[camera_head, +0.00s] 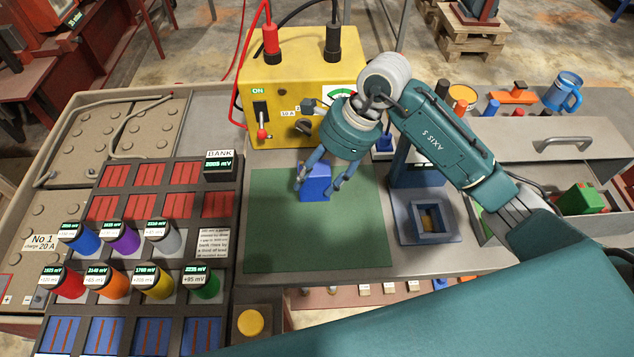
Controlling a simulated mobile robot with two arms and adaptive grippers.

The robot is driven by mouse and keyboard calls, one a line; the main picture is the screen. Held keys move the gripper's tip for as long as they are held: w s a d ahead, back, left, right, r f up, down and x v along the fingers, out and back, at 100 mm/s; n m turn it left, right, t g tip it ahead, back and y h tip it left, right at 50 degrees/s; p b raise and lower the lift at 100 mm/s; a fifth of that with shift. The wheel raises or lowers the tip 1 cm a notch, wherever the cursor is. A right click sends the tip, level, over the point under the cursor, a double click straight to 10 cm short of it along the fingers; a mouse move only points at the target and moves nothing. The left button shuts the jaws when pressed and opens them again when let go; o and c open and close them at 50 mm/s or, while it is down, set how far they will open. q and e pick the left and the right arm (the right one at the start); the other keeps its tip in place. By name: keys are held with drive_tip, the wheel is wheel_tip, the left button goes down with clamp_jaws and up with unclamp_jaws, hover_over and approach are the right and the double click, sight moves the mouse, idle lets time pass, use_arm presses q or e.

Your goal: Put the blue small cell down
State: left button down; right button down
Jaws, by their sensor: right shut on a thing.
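The blue small cell (315,184) is a small blue block-like piece between the fingers of my right gripper (322,182). My right gripper points down over the green mat (280,240), near the mat's back middle, and is shut on the cell. The fingers cover the cell's sides. I cannot tell whether its underside touches the mat or hangs just above it. My left gripper is not in view.
A rack (228,258) at left holds several coloured round cells, with red slots behind and blue ones in front. A yellow power unit (290,80) stands behind the mat. A blue square holder (433,236) stands at right. The mat's front is clear.

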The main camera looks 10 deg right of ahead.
sight(317, 187)
drive_tip(key=shift+f+p, duration=0.45)
drive_tip(key=shift+f, duration=1.65)
drive_tip(key=shift+w+f, duration=0.1)
drive_tip(key=shift+f, duration=0.1)
drive_tip(key=c, duration=0.8)
unclamp_jaws()
drive_tip(key=shift+c, duration=0.2)
drive_tip(key=shift+o, duration=0.4)
drive_tip(key=shift+r, duration=0.1)
